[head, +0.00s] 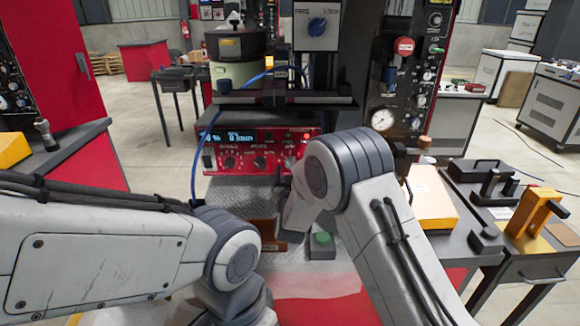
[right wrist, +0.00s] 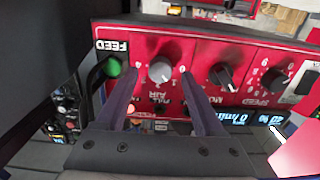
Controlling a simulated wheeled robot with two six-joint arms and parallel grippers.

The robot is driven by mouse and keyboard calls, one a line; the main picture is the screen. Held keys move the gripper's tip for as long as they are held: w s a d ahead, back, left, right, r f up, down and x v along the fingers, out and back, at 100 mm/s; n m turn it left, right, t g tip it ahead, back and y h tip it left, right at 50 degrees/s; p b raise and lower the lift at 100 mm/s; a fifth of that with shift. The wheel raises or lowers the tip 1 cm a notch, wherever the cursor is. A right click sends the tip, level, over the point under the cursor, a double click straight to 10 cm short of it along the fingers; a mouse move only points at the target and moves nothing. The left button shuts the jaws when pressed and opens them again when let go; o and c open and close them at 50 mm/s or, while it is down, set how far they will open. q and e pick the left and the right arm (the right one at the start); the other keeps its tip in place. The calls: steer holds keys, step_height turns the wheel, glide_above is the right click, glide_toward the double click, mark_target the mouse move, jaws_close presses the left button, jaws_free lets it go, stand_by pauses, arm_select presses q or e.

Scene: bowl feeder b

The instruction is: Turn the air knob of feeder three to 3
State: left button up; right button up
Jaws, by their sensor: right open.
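A red control panel (right wrist: 210,50) fills the right wrist view, its lettering upside down. A light grey round knob (right wrist: 160,72) sits above the "AIR" lettering. My right gripper (right wrist: 159,82) is open, with one dark finger on each side of that knob; I cannot tell whether they touch it. The knob's pointer setting is too small to read.
A black knob (right wrist: 222,76) stands beside the right finger, and a green button (right wrist: 113,66) beside the left one. A blue hose (head: 198,150) runs down the box's left side. Another green button (head: 322,239) is on the bench below. A side cart (head: 470,190) stands at right.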

steer(key=shift+w, duration=0.95)
steer(key=shift+c, duration=0.3)
jaws_close()
steer(key=shift+f+m+b, duration=0.15)
steer(key=shift+m+b, duration=0.45)
steer(key=shift+b, duration=0.35)
steer(key=m+b, duration=1.4)
steer(key=b, duration=0.4)
steer(key=shift+a, duration=0.1)
steer(key=shift+r+m+b, duration=0.2)
steer(key=shift+m+b, duration=1.2)
steer(key=shift+b, duration=0.3)
